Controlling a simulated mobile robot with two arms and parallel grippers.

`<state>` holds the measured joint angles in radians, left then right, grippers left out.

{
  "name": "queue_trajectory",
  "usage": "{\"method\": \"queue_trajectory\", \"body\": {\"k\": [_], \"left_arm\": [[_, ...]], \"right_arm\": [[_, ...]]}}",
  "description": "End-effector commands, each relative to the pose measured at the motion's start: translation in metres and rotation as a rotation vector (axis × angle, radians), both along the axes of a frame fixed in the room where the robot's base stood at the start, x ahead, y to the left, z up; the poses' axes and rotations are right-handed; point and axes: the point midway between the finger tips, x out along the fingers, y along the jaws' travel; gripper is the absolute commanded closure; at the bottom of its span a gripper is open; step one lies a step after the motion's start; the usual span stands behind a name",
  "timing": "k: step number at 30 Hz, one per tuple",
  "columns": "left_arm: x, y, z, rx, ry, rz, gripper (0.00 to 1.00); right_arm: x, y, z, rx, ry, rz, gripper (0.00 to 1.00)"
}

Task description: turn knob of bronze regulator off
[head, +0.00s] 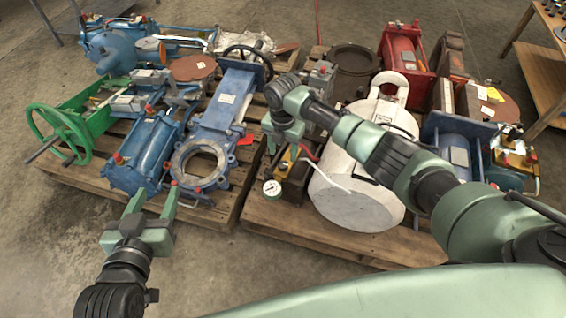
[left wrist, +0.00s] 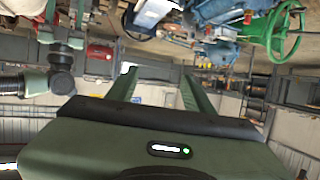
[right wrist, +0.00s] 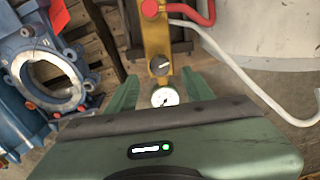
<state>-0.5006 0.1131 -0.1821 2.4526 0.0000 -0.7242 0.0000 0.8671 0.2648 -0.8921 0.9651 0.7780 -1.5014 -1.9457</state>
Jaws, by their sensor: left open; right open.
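The bronze regulator is a brass-coloured bar (right wrist: 157,38) in the right wrist view, with a dark round knob (right wrist: 159,66) bearing a pale mark, and a white dial gauge (right wrist: 165,96) at its near end. In the head view its gauge (head: 272,188) shows at the front of the right pallet, its body partly hidden by my arm. My right gripper (right wrist: 161,82) is open, its fingers on either side of the knob and gauge area; contact cannot be told. My left gripper (head: 153,203) is open and empty before the left pallet; its fingers also show in the left wrist view (left wrist: 158,80).
A white tank (head: 357,205) stands right of the regulator, with a white hose (right wrist: 240,70) and a red hose nearby. Blue valves (head: 203,160) and a green handwheel (head: 62,135) fill the left pallet. Another brass fitting (head: 517,160) is far right. Front floor is clear.

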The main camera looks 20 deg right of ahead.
Motion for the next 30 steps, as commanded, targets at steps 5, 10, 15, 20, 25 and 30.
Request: {"method": "queue_trajectory", "body": {"k": [5,10,15,20,25,30], "left_arm": [[0.014,-0.009,0.033,-0.047,-0.19,-0.013,0.48],[0.019,-0.015,0.068,-0.092,-0.369,-0.024,0.48],[0.018,-0.019,0.096,-0.128,-0.506,-0.032,0.48],[0.016,-0.02,0.11,-0.146,-0.576,-0.036,0.48],[0.015,-0.02,0.115,-0.152,-0.596,-0.037,0.48],[0.015,-0.02,0.115,-0.152,-0.595,-0.037,0.48]], "right_arm": [[-0.001,0.0,-0.024,-0.001,0.001,0.0,0.48],[0.0,0.0,-0.042,0.0,0.0,-0.001,0.48],[0.0,0.001,-0.055,0.0,0.0,-0.001,0.48],[0.0,0.0,-0.06,0.001,-0.001,-0.001,0.48],[0.0,0.0,-0.061,0.001,-0.001,-0.001,0.48],[0.0,0.0,-0.061,0.0,0.0,-0.001,0.48]]}}
